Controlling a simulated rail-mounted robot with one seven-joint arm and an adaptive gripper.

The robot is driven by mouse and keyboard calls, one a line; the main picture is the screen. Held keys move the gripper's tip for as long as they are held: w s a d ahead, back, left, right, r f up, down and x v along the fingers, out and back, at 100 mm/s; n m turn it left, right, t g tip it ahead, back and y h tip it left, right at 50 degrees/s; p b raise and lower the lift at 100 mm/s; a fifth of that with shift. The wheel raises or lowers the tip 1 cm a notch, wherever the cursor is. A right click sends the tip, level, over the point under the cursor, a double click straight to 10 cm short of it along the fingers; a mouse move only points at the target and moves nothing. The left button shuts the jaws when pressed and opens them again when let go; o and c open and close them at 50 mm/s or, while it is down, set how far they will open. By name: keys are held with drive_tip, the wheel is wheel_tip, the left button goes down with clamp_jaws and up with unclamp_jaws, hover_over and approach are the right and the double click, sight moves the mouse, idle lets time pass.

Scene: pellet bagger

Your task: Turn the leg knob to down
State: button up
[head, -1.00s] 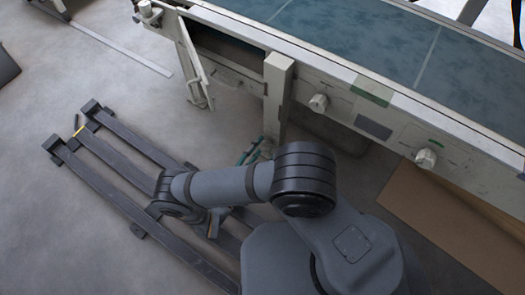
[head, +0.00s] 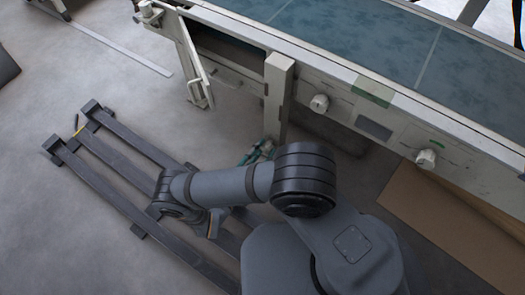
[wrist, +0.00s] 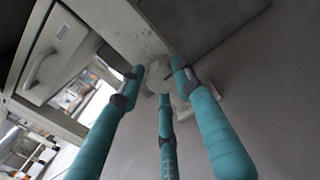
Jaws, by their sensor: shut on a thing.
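The leg knob (wrist: 155,76) is a small pale knob low on the upright leg (head: 278,95) of the conveyor. In the head view my gripper (head: 262,149) shows at the foot of the leg, partly behind my arm. The knob itself is hidden there. Its pointer direction and any marks around it cannot be made out.
Two other white knobs, one nearer (head: 320,103) and one farther right (head: 427,158), sit on the conveyor's side panel. A dark slatted pallet (head: 115,150) lies on the floor at left. A brown board (head: 440,215) lies at right. Open floor shows at far left.

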drive_tip(key=shift+d+r, duration=0.1)
drive_tip(key=shift+r, duration=0.05)
drive_tip(key=n+b, duration=0.2)
drive_tip(key=n, duration=0.2)
drive_tip(key=n+b, duration=0.2)
drive_tip(key=n, duration=0.2)
drive_tip(key=shift+n+b, duration=0.3)
drive_tip(key=n+b, duration=0.1)
drive_tip(key=n, duration=0.3)
drive_tip(key=shift+w+a, duration=0.1)
drive_tip(key=shift+a, duration=0.1)
drive_tip(key=n+b, duration=0.1)
drive_tip(key=n, duration=0.4)
drive_tip(key=shift+a+f+b, duration=0.1)
drive_tip(key=shift+f+b, duration=0.1)
drive_tip(key=shift+b, duration=0.2)
drive_tip(key=shift+n, duration=0.3)
drive_tip(key=shift+a, duration=0.1)
drive_tip(key=o, duration=0.9)
drive_tip(key=shift+o, duration=0.6)
